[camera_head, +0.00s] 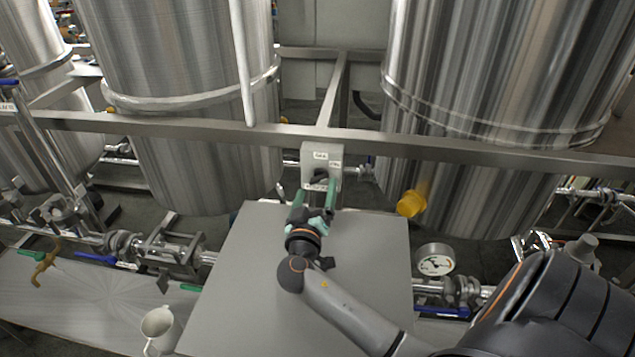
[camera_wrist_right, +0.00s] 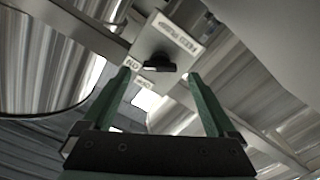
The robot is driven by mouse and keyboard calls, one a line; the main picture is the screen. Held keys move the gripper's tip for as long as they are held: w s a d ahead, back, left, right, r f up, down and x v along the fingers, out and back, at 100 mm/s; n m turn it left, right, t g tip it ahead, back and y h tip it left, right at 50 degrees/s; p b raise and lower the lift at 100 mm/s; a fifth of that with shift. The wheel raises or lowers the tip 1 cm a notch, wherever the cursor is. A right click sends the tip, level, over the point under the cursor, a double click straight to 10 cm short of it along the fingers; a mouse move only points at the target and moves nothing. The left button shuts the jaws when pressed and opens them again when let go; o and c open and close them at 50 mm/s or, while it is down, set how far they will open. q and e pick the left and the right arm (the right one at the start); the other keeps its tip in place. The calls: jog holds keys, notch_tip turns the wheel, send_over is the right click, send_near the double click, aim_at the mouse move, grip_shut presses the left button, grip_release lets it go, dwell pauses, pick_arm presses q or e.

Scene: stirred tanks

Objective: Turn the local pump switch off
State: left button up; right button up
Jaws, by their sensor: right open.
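The pump switch box (camera_head: 310,156) is a small pale grey box with white labels, fixed to the metal frame between two tanks. Its black knob (camera_head: 320,176) is on the front face. In the right wrist view the box (camera_wrist_right: 150,42) is tilted, with a label that seems to read "FEED PUMP", an "ON" label, and the black knob (camera_wrist_right: 158,65). My right gripper (camera_head: 316,191) is open, its green fingers pointing at the box. In the right wrist view the fingertips (camera_wrist_right: 158,75) lie to either side of the knob, apparently not gripping it. My left gripper is not in view.
A grey flat panel (camera_head: 370,250) lies under my right arm. Large steel tanks (camera_head: 190,80) (camera_head: 490,80) stand behind a horizontal frame rail (camera_head: 430,150). A yellow round part (camera_head: 411,203), a pressure gauge (camera_head: 434,260) and a white mug (camera_head: 158,328) are nearby.

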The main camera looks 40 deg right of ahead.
aim_at(320, 178)
jog(key=shift+x, duration=1.4)
jog(key=shift+c, duration=0.3)
jog(key=c, duration=1.3)
jog(key=shift+n, duration=0.3)
jog(key=n, duration=0.4)
jog(key=shift+p, duration=0.4)
jog(key=n+p, duration=0.1)
jog(key=n, duration=0.3)
jog(key=shift+n+p, duration=0.5)
jog(key=shift+n, duration=1.1)
